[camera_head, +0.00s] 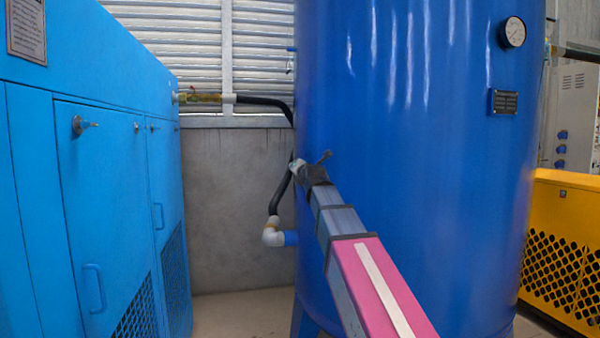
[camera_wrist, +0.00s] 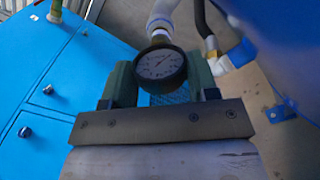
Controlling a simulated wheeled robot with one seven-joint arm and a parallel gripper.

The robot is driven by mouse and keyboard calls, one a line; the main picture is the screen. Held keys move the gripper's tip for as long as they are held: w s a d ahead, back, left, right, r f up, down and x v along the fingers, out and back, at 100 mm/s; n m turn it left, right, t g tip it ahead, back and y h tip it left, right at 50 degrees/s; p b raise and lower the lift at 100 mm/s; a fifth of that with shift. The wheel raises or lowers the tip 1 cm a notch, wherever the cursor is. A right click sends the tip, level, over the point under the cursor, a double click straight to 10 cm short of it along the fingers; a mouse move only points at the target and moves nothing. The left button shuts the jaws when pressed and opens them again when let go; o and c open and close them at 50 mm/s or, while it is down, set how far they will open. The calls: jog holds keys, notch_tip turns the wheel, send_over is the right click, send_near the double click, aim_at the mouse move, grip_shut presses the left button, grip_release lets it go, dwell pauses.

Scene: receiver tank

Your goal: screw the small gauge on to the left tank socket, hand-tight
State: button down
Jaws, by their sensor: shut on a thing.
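The small gauge (camera_wrist: 160,67), with a round white dial and black rim, sits between the green fingers of my gripper (camera_wrist: 161,82) in the wrist view. My gripper is shut on it. In the head view my gripper (camera_head: 304,168) is at the left side of the big blue tank (camera_head: 420,150), and the gauge cannot be made out there. A pale fitting shows just above the dial in the wrist view; I cannot tell whether it touches the gauge. The left tank socket cannot be clearly made out.
A black hose (camera_head: 264,101) and a white elbow (camera_head: 273,233) with a blue stub are close to my gripper. Blue cabinets (camera_head: 110,170) stand to the left. A larger gauge (camera_head: 512,32) is high on the tank. A yellow unit (camera_head: 565,240) stands at the right.

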jog(key=shift+w+a, duration=0.1)
jog(key=shift+w, duration=0.25)
dwell(0.8)
